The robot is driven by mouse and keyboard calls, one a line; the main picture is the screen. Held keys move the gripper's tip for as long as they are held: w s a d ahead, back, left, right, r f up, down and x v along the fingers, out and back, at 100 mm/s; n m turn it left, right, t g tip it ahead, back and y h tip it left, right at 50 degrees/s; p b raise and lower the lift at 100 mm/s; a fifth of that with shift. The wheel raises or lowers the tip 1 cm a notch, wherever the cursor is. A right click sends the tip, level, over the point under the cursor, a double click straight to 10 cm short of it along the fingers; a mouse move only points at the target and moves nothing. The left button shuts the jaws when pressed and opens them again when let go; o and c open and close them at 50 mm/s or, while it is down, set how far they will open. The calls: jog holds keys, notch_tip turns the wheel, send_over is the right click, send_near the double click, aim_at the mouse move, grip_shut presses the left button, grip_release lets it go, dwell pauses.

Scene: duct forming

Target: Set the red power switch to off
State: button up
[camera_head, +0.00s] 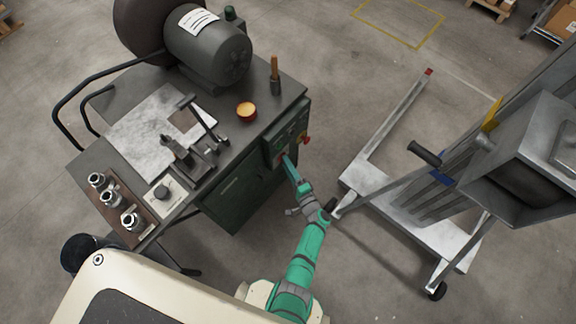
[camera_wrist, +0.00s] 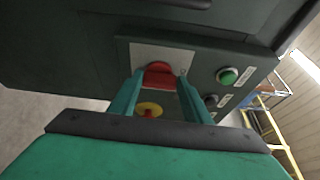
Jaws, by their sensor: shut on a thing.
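The red power switch (camera_wrist: 158,75) sits on a light plate on the dark green control panel of the workbench cabinet. In the wrist view my gripper (camera_wrist: 160,82) has its two green fingers on either side of the red switch, shut on it. In the head view my gripper (camera_head: 284,160) reaches the panel on the bench's right side and covers most of the switch there. Whether the switch stands at on or off cannot be read.
A green button (camera_wrist: 227,76) and a dark knob (camera_wrist: 211,100) are right of the switch. A yellow-based red button (camera_wrist: 148,110) shows between the fingers. The bench (camera_head: 85,160) carries a motor (camera_head: 208,45) and tools. A metal lift (camera_head: 400,190) stands to the right, with floor between.

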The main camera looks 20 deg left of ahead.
jog(key=shift+f, duration=0.1)
dwell(0.5)
jog(key=o, duration=1)
jog(key=shift+o, duration=0.2)
jog(key=v, duration=1.1)
jog(key=shift+w+a, duration=0.1)
